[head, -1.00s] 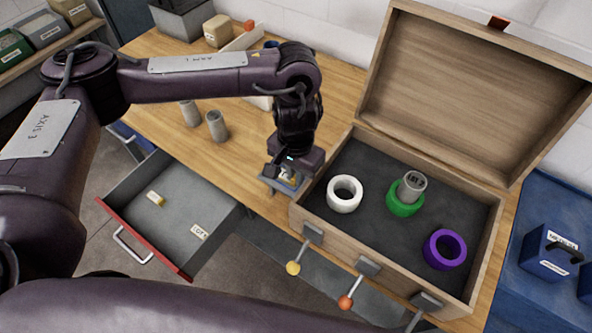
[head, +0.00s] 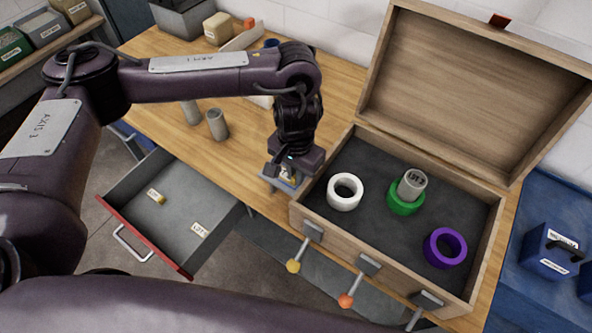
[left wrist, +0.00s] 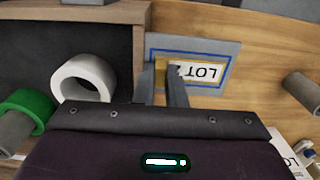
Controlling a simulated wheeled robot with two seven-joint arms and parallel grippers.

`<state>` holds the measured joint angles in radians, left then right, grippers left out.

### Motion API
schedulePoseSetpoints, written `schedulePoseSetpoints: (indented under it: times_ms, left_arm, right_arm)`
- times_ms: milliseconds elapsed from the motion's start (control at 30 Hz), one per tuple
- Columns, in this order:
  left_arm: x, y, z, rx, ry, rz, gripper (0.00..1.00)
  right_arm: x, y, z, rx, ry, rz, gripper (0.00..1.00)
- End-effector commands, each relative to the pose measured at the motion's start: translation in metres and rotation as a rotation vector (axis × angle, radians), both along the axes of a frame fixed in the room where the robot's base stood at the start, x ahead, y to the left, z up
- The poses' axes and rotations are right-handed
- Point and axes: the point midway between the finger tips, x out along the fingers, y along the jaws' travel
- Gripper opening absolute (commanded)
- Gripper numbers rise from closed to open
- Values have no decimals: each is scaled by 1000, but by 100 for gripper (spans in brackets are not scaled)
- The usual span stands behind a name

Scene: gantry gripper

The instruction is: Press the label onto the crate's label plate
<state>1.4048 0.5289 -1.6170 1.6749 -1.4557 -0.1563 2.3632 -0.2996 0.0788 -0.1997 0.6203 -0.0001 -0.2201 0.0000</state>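The wooden crate (head: 397,270) stands open on the bench. The grey label plate (head: 274,182) is beside its left wall; in the left wrist view the plate (left wrist: 208,48) has a blue outline. A white label (left wrist: 205,74) reading "LOT" upside down shows within that outline, its last character hidden by a finger. My left gripper (left wrist: 162,82) is at the plate, fingers closed about the label's yellow end (left wrist: 160,72). It also shows in the head view (head: 286,174). Whether the label touches the plate I cannot tell. My right gripper is out of view.
The crate holds a white ring (head: 345,203), a green ring (head: 405,208) with a grey cylinder (head: 412,185), and a purple ring (head: 458,240). An open drawer (head: 150,235) holds another label (head: 199,230) and a yellow-ended piece (head: 155,196). Two grey cylinders (head: 217,125) stand on the bench.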

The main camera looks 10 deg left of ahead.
Motion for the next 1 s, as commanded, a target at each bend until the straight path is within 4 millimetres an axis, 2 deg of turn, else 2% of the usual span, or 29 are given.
schedulePoseSetpoints:
  times_ms: [33,167,200,667,700,733,1000]
  left_arm:
    - [0,0,-1,0,1,-1,17]
    - [-1,-1,-1,-2,2,-1,34]
    - [-1,-1,-1,-2,2,-1,35]
    - [-2,-4,-1,-8,5,-6,35]
    - [-3,-4,-1,-9,5,-6,28]
    - [-3,-4,-1,-9,5,-6,31]
    - [-3,-4,0,-10,6,-6,31]
  right_arm:
    - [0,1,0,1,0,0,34]
    - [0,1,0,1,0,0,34]
    - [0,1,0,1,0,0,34]
    - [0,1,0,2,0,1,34]
    - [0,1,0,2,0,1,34]
    - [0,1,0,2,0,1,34]
    - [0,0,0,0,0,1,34]
